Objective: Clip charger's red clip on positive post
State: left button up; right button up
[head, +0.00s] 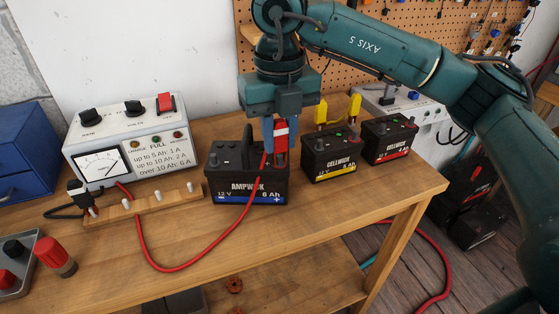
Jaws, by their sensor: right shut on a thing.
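The charger (130,142) is a white box with a dial, knobs and a red switch, at the left of the bench. The red clip (281,136) is between the fingers of my right gripper (281,137), which is shut on it and points down. The clip is at the right end of the AMPWICK battery (247,188), above its "+" mark. The positive post is hidden behind the clip and fingers, so I cannot tell if they touch. A red cable (180,269) loops from the charger across the bench to the clip. My left gripper is not in view.
Two GELLWICK batteries, one with a yellow label (328,169) and one with a red label (389,155), stand right of the AMPWICK battery. A black clip (78,193) sits by a wooden peg rail (145,205). The front bench strip is mostly clear.

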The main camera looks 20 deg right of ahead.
jog(key=o, duration=0.8)
notch_tip(320, 180, up, 9)
jog(key=p, duration=0.6)
jog(key=shift+f, duration=0.2)
